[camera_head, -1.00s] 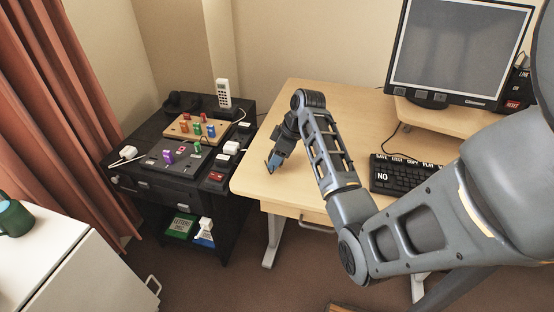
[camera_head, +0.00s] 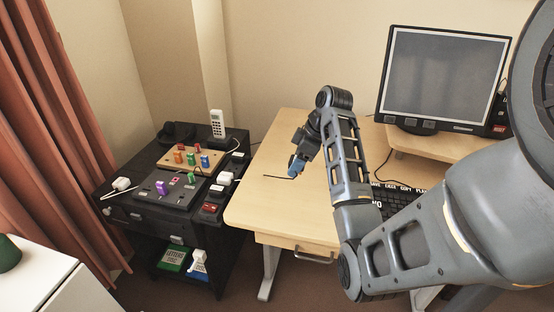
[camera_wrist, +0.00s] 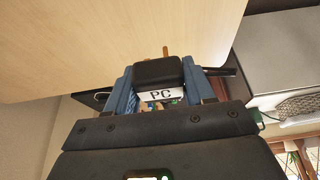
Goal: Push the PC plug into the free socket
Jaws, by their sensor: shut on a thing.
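The PC plug (camera_wrist: 158,72) is a black block with a white "PC" label in the wrist view. A coppery prong shows at its far side, and a black cord leaves it to the right. My gripper (camera_wrist: 165,88) is shut on it, with a blue finger at each side. In the head view my gripper (camera_head: 296,167) is above the left part of the desk, with a thin dark cord beside it. The socket strip (camera_head: 209,208) with a red switch lies on the black cabinet's right edge. White plugs (camera_head: 225,178) sit along it. I cannot make out the free socket.
The wooden desk (camera_head: 258,205) is clear around my gripper. A keyboard (camera_head: 404,204) and a monitor (camera_head: 445,75) are to the right. The black cabinet holds a peg board (camera_head: 175,160), a grey panel with a purple block (camera_head: 161,188) and a phone (camera_head: 217,124).

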